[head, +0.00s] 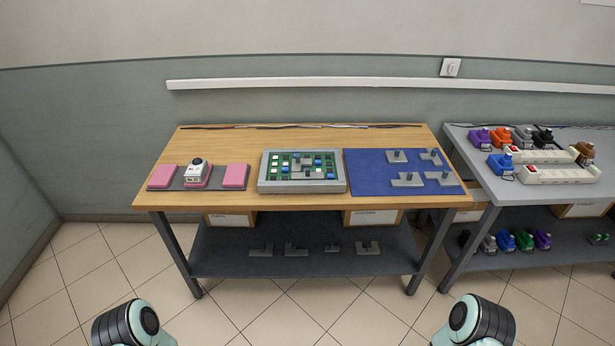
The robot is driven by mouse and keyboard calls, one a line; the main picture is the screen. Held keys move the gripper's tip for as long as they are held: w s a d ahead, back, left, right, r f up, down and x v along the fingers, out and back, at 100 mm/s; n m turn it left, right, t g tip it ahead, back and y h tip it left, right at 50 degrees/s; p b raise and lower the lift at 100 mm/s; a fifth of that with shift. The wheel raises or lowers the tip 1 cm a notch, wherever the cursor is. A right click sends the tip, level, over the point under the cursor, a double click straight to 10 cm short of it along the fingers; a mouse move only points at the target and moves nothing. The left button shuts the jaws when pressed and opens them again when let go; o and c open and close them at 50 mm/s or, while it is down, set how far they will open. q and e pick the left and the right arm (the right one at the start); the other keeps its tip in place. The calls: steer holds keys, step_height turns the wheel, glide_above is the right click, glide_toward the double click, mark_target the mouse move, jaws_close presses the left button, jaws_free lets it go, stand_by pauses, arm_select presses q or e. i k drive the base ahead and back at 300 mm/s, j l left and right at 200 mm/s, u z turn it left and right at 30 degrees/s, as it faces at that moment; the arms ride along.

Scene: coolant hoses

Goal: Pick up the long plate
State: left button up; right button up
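Several small grey plates with raised blocks lie on a blue mat (365,183) at the right of the wooden table. The front left plate (407,181) on the mat looks the widest, but I cannot tell for certain which is the long plate. The other plates on the mat are the back left one (397,157), the back right one (431,158) and the front right one (442,179). Parts of both my arms show at the bottom edge, far from the table. Neither gripper is in view.
The wooden table (228,142) also holds a grey-framed circuit board (301,188) and a dark tray with pink pads (163,177) and a white device (197,170). More grey pieces (297,249) lie on the lower shelf. A grey table (465,150) with plugs and power strips stands right.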

mark_target(306, 176)
steer(key=i+l+u, duration=0.5)
steer(key=l, duration=0.25)
steer(key=i+l+u, duration=0.1)
steer(key=l+u, duration=0.15)
steer(key=l, duration=0.15)
